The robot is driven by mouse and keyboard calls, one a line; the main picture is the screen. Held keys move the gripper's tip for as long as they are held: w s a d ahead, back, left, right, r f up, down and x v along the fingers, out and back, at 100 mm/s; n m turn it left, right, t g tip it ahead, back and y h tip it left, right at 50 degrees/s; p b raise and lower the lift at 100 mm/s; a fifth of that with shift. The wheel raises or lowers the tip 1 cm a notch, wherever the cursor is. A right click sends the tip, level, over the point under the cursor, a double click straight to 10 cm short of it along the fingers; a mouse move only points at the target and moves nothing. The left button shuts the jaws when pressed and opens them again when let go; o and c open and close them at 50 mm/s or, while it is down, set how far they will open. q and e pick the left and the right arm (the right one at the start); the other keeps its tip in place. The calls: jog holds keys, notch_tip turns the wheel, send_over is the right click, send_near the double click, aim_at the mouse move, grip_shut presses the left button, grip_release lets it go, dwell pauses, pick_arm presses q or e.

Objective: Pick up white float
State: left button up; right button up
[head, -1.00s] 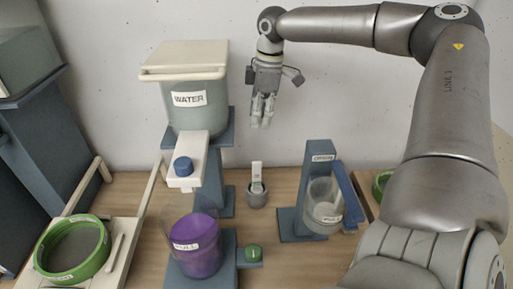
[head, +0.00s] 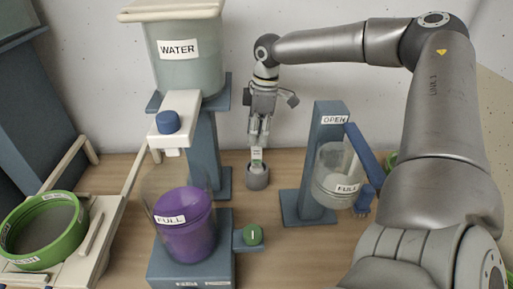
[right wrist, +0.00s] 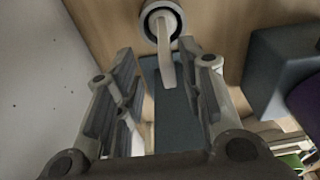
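The white float (head: 257,157) is a slim white piece with a small label. It stands upright in a small grey cup (head: 257,177) on the wooden table. In the right wrist view the float (right wrist: 166,66) rises from the round cup (right wrist: 148,22), and its top lies between the two fingers in the picture. My right gripper (head: 258,142) points down just above the float. In the right wrist view the right gripper (right wrist: 163,88) is open, with a gap on both sides of the float. I cannot tell if it touches. My left gripper is not in view.
The water tank (head: 205,62) on its blue stand and a clear container of purple glaze (head: 186,228) are left of the cup. A blue stand marked OPEN (head: 326,135) with a clear bucket (head: 333,172) is close on the right. A green-rimmed sieve (head: 20,255) lies far left.

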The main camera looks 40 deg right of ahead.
send_over(255, 167)
jog(key=f, duration=0.4)
jog(key=shift+w+d+f+p, duration=0.1)
jog(key=shift+w+d+p, duration=0.05)
jog(key=shift+d+p, duration=0.2)
jog(key=shift+w+a+f, duration=0.1)
jog(key=shift+f, duration=0.5)
grip_shut()
jog(key=shift+r, duration=0.1)
